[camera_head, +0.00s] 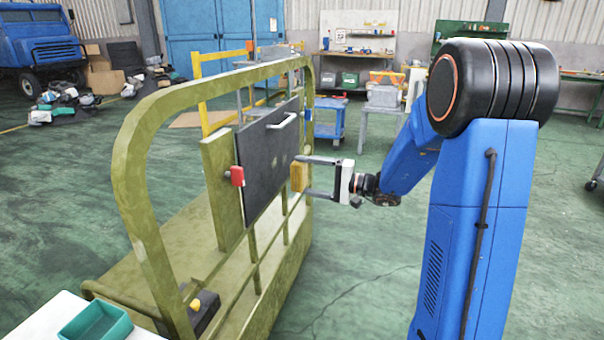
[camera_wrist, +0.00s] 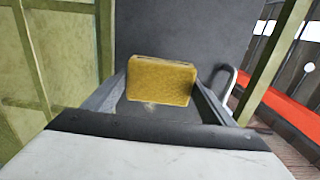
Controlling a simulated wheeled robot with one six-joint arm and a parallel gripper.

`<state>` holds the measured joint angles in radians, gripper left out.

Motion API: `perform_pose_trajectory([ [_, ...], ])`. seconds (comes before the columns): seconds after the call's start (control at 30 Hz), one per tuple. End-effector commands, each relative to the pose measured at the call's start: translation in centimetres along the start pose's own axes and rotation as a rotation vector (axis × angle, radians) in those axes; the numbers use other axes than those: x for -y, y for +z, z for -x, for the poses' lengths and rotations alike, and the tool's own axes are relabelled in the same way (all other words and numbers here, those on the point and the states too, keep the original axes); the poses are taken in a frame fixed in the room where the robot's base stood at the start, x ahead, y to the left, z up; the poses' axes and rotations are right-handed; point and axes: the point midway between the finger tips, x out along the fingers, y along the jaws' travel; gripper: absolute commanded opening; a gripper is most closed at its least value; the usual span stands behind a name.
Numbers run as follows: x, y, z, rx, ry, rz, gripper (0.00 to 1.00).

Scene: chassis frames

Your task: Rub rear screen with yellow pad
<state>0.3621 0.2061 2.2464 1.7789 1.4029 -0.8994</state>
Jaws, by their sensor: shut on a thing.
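The yellow pad (camera_head: 298,177) is held between the fingers of my gripper (camera_head: 306,178), which is shut on it. The pad also shows in the wrist view (camera_wrist: 160,82), between the two fingers. The rear screen (camera_head: 264,155) is a dark upright panel with pale smudges, set in the olive frame. The pad is at the screen's right part, close to its face; I cannot tell whether they touch. In the wrist view the dark screen (camera_wrist: 185,35) fills the background behind the pad, and a pale spot shows just below the pad.
The olive tubular frame (camera_head: 137,165) surrounds the screen. A teal tray (camera_head: 96,322) is on a white surface at lower left. Floor right of the frame is open.

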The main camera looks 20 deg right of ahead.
Motion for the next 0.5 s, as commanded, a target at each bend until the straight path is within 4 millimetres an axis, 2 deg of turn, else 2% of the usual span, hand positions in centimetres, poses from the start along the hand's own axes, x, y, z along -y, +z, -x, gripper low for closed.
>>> perform_pose_trajectory([
  [0.5, 0.0, 0.0, -4.6, 0.001, 0.0, 0.0, 0.6],
])
